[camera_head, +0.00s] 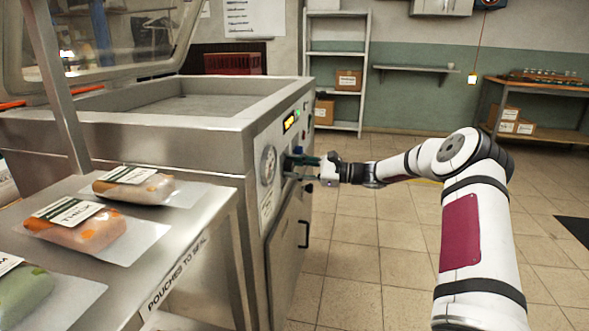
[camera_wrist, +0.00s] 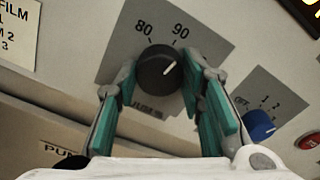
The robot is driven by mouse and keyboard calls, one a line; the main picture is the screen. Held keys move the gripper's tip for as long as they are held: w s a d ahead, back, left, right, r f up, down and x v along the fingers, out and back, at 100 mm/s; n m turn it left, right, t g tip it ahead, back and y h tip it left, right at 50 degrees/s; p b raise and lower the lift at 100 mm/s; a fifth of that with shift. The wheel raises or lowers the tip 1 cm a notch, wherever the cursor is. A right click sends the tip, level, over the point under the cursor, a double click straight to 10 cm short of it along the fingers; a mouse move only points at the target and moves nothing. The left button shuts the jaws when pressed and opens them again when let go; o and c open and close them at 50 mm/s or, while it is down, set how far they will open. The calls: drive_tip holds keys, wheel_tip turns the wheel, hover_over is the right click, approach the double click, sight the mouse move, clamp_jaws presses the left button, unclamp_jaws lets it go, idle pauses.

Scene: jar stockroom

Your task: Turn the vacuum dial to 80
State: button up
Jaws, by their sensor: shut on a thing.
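The vacuum dial (camera_wrist: 156,74) is a round black knob on a grey plate in the wrist view, with labels 80 and 90 above it. Its white pointer line slants to the upper right, on the 90 side. My gripper (camera_wrist: 160,84) has its teal fingers on either side of the knob, shut on it. In the head view my gripper (camera_head: 302,168) is at the front panel of the steel vacuum machine (camera_head: 130,132). The dial itself is hidden behind the fingers there.
A blue knob (camera_wrist: 259,124) and a red button (camera_wrist: 309,139) sit right of the dial. A round gauge (camera_head: 268,165) and a lit display (camera_head: 290,121) are on the panel. A steel table (camera_head: 190,235) with sealed pouches stands left.

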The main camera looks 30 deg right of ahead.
drive_tip(key=n+b, duration=0.2)
drive_tip(key=n, duration=0.4)
drive_tip(key=n+b, duration=0.3)
drive_tip(key=n, duration=0.3)
drive_tip(key=shift+b, duration=0.3)
idle(0.4)
drive_tip(key=o, duration=1.1)
drive_tip(key=shift+o, duration=0.2)
drive_tip(key=v, duration=1.2)
drive_tip(key=shift+d, duration=0.1)
